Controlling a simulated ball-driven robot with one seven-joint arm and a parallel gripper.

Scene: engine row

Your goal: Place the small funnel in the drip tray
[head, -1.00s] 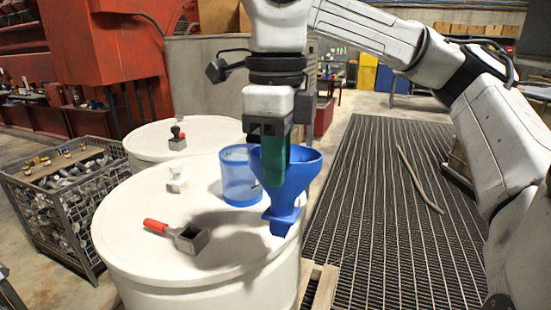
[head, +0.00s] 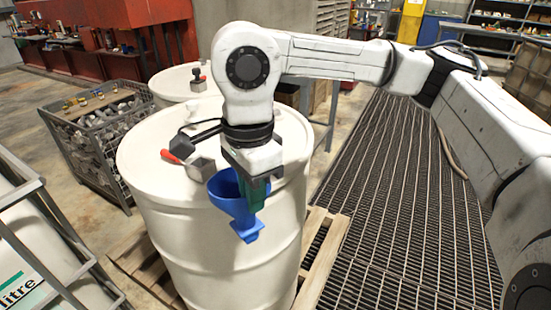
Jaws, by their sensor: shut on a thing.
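The blue funnel (head: 229,197) is held in my gripper (head: 255,193), whose green fingers are shut on its rim side. The funnel hangs in front of the near white drum's front edge, roughly upright with its spout down. My gripper and wrist partly cover the drum top behind it. I see no drip tray that I can make out in this view.
The near white drum (head: 205,245) stands on a wooden pallet (head: 322,240). A red-handled metal tool (head: 200,169) lies on its top. A second drum (head: 170,88) stands behind. A wire crate of metal parts (head: 105,135) is at left. Floor grating (head: 375,230) lies right.

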